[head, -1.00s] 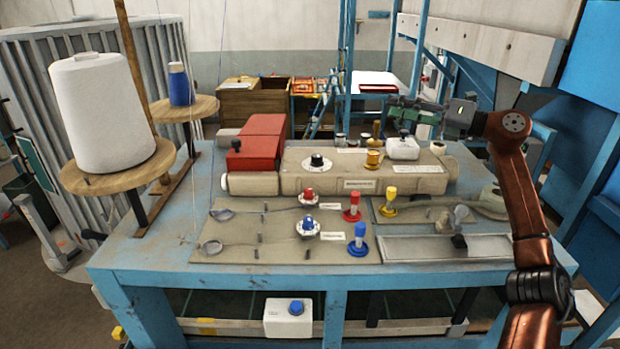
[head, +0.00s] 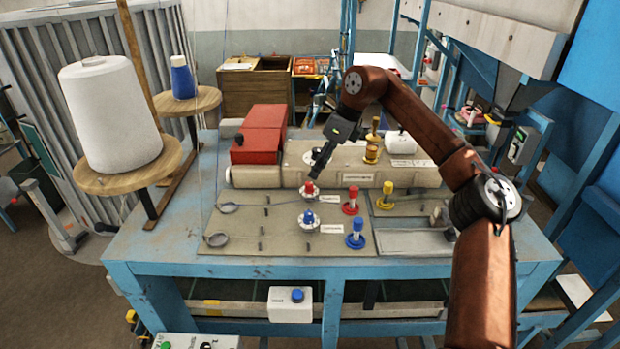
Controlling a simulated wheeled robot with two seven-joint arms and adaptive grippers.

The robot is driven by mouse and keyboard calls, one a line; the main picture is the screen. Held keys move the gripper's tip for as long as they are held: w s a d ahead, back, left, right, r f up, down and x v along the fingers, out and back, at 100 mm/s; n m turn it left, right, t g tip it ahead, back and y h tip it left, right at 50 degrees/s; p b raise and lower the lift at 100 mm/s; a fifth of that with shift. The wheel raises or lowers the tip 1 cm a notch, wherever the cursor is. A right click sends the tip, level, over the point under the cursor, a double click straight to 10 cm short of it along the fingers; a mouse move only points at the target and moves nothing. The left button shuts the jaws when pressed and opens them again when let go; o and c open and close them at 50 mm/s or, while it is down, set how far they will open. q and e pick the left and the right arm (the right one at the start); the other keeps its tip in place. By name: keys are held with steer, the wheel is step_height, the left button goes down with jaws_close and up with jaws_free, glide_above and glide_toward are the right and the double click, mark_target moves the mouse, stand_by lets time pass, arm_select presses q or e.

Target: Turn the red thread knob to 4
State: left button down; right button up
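The red thread knob (head: 310,187) sits on a white dial on the grey-beige panel, in the middle of the table. My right gripper (head: 312,176) points down and left, with its dark fingers right above or at the knob's top. Whether the fingers touch the knob, and how far apart they are, is too small to tell. The dial's numbers and the knob's setting cannot be read. My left gripper is not in view.
A blue knob (head: 308,217) on a similar dial is just in front. Red (head: 351,201), blue (head: 356,234) and yellow (head: 386,196) posts stand to the right. A red box (head: 258,135) is behind. Thread cones stand at left.

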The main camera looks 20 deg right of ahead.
mark_target(310, 183)
steer(key=shift+p+x, duration=0.7)
steer(key=shift+x, duration=2.5)
steer(key=shift+c, duration=0.5)
jaws_close()
